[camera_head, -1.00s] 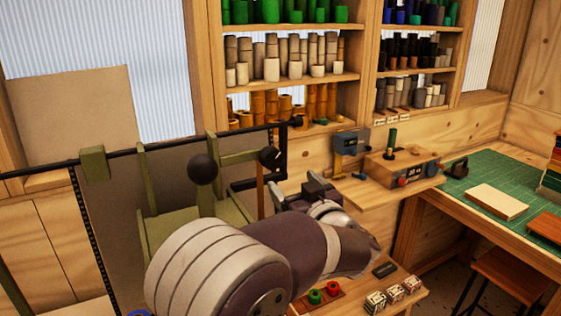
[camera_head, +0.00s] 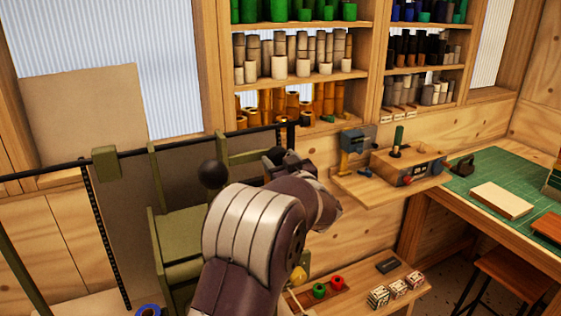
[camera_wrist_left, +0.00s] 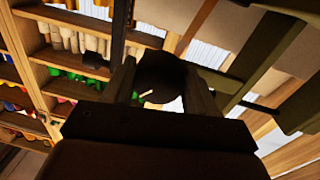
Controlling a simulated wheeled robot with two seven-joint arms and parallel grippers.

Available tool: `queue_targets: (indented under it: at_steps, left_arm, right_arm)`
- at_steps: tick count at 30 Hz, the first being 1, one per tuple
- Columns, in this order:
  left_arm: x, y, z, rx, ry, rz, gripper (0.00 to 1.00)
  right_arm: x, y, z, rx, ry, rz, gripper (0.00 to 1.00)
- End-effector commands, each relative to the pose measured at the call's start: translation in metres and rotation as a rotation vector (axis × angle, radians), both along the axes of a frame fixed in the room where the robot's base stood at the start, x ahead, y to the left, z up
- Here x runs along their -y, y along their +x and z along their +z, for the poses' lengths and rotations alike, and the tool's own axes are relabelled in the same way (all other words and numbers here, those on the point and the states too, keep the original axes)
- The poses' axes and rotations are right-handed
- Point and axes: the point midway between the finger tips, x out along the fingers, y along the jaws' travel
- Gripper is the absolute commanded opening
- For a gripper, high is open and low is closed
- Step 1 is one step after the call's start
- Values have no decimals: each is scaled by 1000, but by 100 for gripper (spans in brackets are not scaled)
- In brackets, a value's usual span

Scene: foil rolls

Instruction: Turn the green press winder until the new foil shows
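The green press (camera_head: 180,235) stands left of centre in the head view, with a black ball knob (camera_head: 213,174) on its front side. My left gripper (camera_head: 284,160) is at the right end of the press, by its dark crank parts, and my wrist hides much of it. In the left wrist view, the two fingers of the left gripper (camera_wrist_left: 160,60) stand apart on either side of a dark round knob (camera_wrist_left: 160,76). I cannot tell whether they touch it. A grey-brown sheet (camera_head: 150,160) hangs behind the press. My right gripper is not in view.
A wooden shelf (camera_head: 350,181) with a small device (camera_head: 408,165) is on the wall to the right. A low bench (camera_head: 345,285) holds red and green rolls and small boxes. A green-matted table (camera_head: 470,185) is at the far right.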

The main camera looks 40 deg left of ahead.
Motion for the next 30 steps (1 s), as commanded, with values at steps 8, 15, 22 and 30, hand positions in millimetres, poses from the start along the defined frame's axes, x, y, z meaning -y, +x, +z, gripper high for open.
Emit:
queue_targets:
  at_steps: [8, 15, 22, 30]
  left_arm:
    - [0, 0, 8, -69, 31, 0, 27]
    - [0, -1, 8, -326, 162, -1, 27]
    - [0, -1, 0, -400, 205, 0, 27]
    - [0, -1, -1, -398, 204, 0, 80]
  right_arm:
    - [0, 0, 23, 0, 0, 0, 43]
    - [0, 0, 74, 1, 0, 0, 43]
    - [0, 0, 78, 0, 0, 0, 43]
    - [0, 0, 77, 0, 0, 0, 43]
